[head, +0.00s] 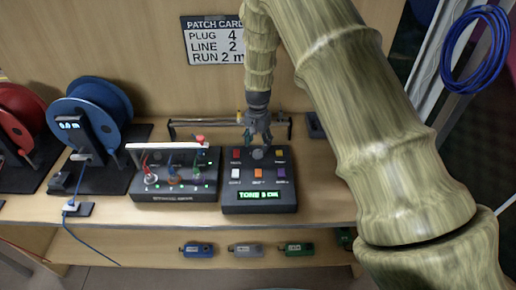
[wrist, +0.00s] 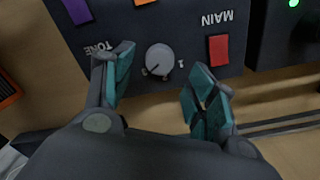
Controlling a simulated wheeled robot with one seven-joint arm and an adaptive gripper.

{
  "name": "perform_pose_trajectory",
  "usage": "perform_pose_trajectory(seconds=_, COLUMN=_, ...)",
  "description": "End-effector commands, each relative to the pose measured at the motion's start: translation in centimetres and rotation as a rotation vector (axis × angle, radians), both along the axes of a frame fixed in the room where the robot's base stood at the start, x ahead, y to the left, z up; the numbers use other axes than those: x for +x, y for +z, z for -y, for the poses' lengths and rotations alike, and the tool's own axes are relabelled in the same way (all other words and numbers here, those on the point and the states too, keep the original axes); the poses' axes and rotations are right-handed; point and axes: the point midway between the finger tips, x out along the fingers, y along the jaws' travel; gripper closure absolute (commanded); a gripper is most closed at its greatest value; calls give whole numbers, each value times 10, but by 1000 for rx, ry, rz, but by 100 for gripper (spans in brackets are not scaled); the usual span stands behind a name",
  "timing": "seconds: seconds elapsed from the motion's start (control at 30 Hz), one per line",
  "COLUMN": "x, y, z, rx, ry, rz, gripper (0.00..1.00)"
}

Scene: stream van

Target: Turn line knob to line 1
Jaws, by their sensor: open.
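The line knob (wrist: 160,60) is a small round grey knob with a dark pointer mark, on the dark control box. In the wrist view a "1" is printed beside it, and its pointer is toward the lower left, away from the "1". In the head view the knob (head: 258,154) is at the box's back, just below my gripper (head: 257,138). My gripper (wrist: 160,95) has its teal-padded fingers spread, one on each side of the knob's near area, holding nothing. I cannot tell its exact height above the box.
The control box (head: 260,209) has several coloured buttons and a green display. A switch box (head: 175,195) stands close at its left. Cable reels (head: 95,105) are further left. A patch card (head: 217,40) hangs on the back wall, reading "LINE 2". A rail (head: 190,123) runs behind.

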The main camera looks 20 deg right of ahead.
Motion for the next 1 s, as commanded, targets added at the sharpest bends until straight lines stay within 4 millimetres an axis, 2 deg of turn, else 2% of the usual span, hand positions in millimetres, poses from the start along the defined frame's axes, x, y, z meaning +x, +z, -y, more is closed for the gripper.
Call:
perform_pose_trajectory(seconds=0.2, x=-1, y=-24, z=1, rx=0, ry=-2, rz=-1, gripper=43)
perform_pose_trajectory(seconds=0.4, x=0, y=-38, z=1, rx=0, ry=-1, rz=0, gripper=43)
perform_pose_trajectory(seconds=0.83, x=0, y=-45, z=1, rx=-1, ry=-1, rz=1, gripper=43)
perform_pose_trajectory(seconds=1.0, x=0, y=-44, z=1, rx=-1, ry=-1, rz=1, gripper=74)
